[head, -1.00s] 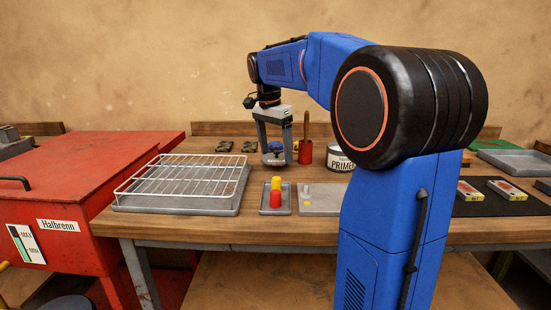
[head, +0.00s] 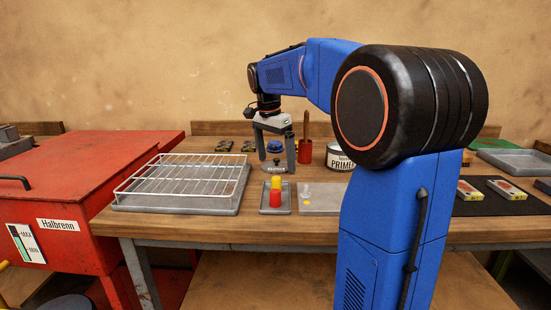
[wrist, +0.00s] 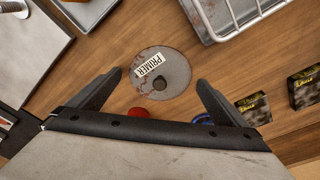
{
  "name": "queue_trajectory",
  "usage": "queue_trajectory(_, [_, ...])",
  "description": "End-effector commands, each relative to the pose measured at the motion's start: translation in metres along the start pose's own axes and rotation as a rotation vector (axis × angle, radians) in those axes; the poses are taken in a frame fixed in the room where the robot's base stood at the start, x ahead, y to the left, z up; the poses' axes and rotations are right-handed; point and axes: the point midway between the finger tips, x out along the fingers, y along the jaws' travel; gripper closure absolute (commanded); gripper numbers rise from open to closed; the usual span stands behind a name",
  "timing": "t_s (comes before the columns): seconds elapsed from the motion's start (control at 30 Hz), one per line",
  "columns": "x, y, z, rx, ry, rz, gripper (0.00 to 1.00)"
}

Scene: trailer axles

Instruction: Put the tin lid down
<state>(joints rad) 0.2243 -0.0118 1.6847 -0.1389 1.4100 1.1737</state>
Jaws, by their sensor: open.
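The tin lid (wrist: 178,76) is a round grey disc with a PRIMER label and a dark round spot near its middle. In the wrist view it lies on the wooden bench beyond my fingertips. In the head view the lid (head: 277,169) shows below my gripper (head: 276,158), small, with a dark knob on top. My gripper (wrist: 158,78) is open, its fingers spread to either side of the lid, with a gap. The PRIMER tin (head: 340,160) stands to the right, partly hidden by my arm.
A white wire rack (head: 185,174) on a grey tray stands left. A small tray (head: 265,211) with red and yellow pieces is in front. A red cup (head: 305,151), a blue round thing (head: 274,147) and dark boxes (head: 248,146) are behind. Bare bench (head: 255,240) shows at the front.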

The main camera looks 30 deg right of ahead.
Motion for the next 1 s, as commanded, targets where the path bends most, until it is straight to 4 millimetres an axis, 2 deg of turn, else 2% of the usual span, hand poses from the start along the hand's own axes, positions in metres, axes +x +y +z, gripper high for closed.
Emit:
queue_trajectory(0.17, [-0.018,-0.001,0.000,0.000,0.001,-0.003,0.02])
queue_trajectory(0.6, [-0.098,-0.001,0.000,0.000,0.001,-0.002,0.02])
queue_trajectory(0.8, [-0.116,0.000,0.000,0.000,0.000,0.000,0.02])
queue_trajectory(1.0, [-0.121,0.000,0.000,0.000,0.000,0.000,0.02])
